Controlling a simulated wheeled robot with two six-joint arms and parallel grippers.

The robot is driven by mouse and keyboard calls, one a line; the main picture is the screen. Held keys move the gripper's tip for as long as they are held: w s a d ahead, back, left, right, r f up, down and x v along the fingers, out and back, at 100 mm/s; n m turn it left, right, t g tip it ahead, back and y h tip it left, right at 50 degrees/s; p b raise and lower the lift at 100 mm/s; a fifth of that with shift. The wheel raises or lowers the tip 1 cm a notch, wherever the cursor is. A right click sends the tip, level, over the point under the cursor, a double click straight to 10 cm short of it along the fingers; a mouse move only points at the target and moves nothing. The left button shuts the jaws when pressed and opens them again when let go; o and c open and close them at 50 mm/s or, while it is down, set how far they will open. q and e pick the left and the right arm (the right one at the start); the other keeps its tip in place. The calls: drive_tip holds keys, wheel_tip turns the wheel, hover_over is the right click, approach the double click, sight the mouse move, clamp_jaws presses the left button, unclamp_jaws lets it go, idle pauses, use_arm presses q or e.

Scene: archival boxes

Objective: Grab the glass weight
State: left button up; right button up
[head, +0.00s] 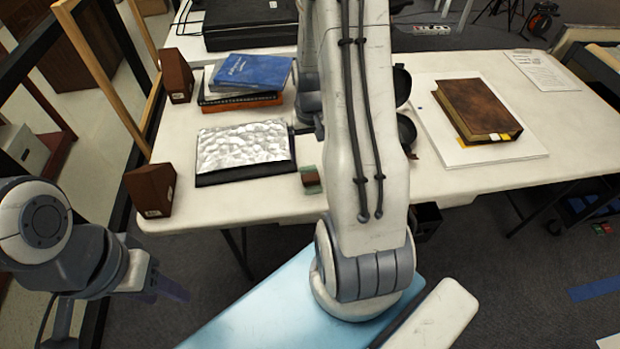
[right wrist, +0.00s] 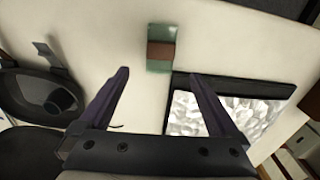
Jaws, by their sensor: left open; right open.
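The glass weight (head: 311,180) is a small greenish clear block with a brown band, lying on the white table near its front edge. In the right wrist view the glass weight (right wrist: 161,38) lies just beyond and between the two fingertips. My right gripper (right wrist: 159,74) is open and empty, pointed at the weight without holding it. In the head view my right arm hides most of that gripper. My left gripper (head: 168,290) is open and empty, low at the left, off the table's front edge.
A dark tray with a crumpled silvery sheet (head: 243,147) lies just left of the weight. Blue and orange books (head: 252,72) are behind it. Brown wedge blocks (head: 150,190) stand at the left edge. A brown book (head: 478,108) lies on a white board at right.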

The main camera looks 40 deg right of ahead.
sight(311, 177)
wheel_tip(311, 177, down, 3)
drive_tip(key=shift+a+f, duration=0.1)
drive_tip(key=shift+f, duration=0.1)
drive_tip(key=shift+s+a+f, duration=0.1)
drive_tip(key=shift+s+f, duration=0.1)
drive_tip(key=shift+f, duration=1.15)
drive_tip(key=shift+s+f, duration=0.15)
drive_tip(key=shift+f, duration=1.15)
clamp_jaws()
